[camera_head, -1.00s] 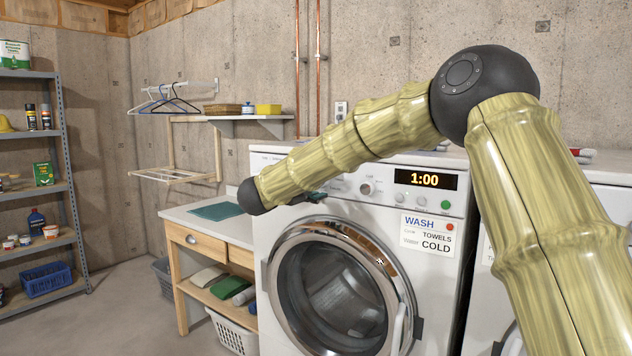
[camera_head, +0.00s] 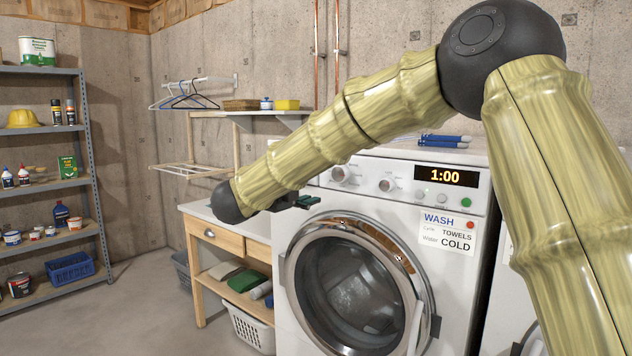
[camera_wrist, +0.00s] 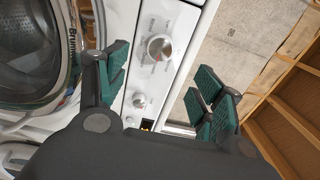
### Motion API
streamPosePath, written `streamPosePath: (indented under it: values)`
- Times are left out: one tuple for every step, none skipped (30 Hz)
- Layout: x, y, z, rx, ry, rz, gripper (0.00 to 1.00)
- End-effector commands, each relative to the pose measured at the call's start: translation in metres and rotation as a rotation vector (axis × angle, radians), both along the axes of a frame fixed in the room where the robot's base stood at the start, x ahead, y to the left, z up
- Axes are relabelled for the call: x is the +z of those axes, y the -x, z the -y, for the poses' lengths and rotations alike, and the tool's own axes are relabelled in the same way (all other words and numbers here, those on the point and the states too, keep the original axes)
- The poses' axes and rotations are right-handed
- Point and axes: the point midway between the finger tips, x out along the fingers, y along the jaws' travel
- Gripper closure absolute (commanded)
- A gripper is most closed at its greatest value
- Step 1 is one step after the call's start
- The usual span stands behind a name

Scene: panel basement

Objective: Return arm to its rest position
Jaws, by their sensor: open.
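My arm, pale bamboo-like with black joints, reaches across the head view from the right to the left, raised in front of the washing machine (camera_head: 345,200). My gripper (camera_head: 305,201) shows only as a small dark green piece beside the washer's upper left front; the rest is hidden behind my arm. In the wrist view my gripper (camera_wrist: 160,85) has its two green-padded fingers wide apart with nothing between them. Behind them are the washer's control panel with knobs (camera_wrist: 160,46) and part of its round door (camera_wrist: 35,50).
A wooden table (camera_head: 225,241) stands left of the washer, with a white basket (camera_head: 252,329) below. Metal shelves (camera_head: 92,170) with cans and bottles stand at far left. Blue-handled tools (camera_head: 445,138) lie on the washer. A drying rack (camera_head: 188,165) hangs behind. The floor at left is clear.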

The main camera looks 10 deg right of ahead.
Motion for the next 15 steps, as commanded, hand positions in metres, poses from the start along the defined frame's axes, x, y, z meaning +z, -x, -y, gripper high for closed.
streamPosePath:
  values:
    - [0.000, 0.002, -0.002, 0.000, 0.000, 0.000, 0.33]
    - [0.000, 0.002, -0.003, 0.000, 0.000, 0.000, 0.33]
    - [0.000, 0.003, -0.003, 0.000, 0.000, 0.000, 0.33]
    - [0.000, 0.003, -0.004, 0.000, 0.000, 0.000, 0.33]
    - [0.000, 0.003, -0.004, 0.000, 0.000, 0.000, 0.33]
    - [0.000, 0.003, -0.004, 0.000, 0.000, 0.000, 0.33]
    - [0.000, 0.003, -0.004, 0.000, 0.000, 0.000, 0.33]
    - [0.000, 0.003, -0.004, 0.000, 0.000, 0.000, 0.33]
    - [0.000, 0.003, -0.004, 0.000, 0.000, 0.000, 0.33]
    - [0.000, 0.003, -0.004, 0.000, 0.000, 0.000, 0.33]
    - [0.000, 0.003, -0.004, 0.000, 0.000, 0.000, 0.33]
    - [-0.001, 0.003, -0.004, 0.001, 0.001, -0.002, 0.33]
    - [-0.002, 0.002, -0.004, 0.002, 0.003, -0.004, 0.33]
    - [-0.005, 0.002, -0.004, 0.006, 0.007, -0.009, 0.33]
    - [-0.011, 0.000, -0.003, 0.014, 0.017, -0.021, 0.33]
